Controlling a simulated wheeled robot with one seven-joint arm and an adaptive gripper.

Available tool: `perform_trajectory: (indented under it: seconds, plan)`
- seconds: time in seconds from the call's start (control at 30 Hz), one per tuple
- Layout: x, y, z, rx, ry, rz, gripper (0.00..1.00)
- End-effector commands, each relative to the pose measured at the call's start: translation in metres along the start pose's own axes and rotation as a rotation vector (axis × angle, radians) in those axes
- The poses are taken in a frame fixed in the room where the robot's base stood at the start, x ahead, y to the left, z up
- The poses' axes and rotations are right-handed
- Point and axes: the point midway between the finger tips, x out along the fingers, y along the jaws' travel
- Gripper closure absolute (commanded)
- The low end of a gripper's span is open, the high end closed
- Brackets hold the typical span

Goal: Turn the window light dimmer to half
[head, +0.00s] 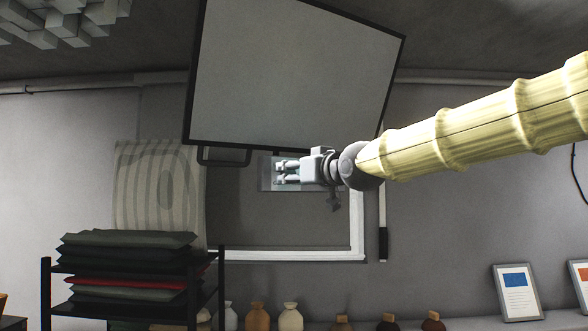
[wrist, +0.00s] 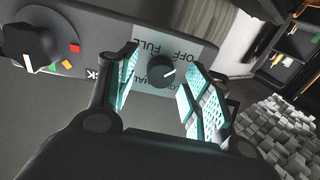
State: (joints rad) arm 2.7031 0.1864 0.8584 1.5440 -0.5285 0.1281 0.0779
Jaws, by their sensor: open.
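A small black dimmer knob (wrist: 160,70) with a white pointer line sits on a light label plate (wrist: 190,52). The label shows OFF and FULL, with other words partly hidden. The pointer line faces right in the wrist view. My gripper (wrist: 161,82) is open, with one teal-padded finger on each side of this knob; I cannot tell whether either pad touches it. In the head view my gripper (head: 286,172) is in front of the wall panel (head: 267,185), and the arm hides the knob.
A larger black knob (wrist: 30,46) with coloured marks is left of the dimmer on the same panel. A large tilted board (head: 290,75) hangs just above my gripper. A rack of folded cloths (head: 130,262) stands lower left, and several bottles (head: 290,317) line the bottom.

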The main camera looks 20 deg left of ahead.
Motion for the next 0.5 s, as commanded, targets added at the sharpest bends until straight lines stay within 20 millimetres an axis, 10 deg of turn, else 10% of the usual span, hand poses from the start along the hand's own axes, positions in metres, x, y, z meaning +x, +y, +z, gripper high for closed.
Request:
perform_trajectory:
  seconds: [0.37,0.5]
  plan:
    - [0.0055,-0.0003,0.0011,0.0,-0.001,0.0,0.5]
    - [0.0054,-0.0003,0.0011,0.0,-0.001,0.0,0.72]
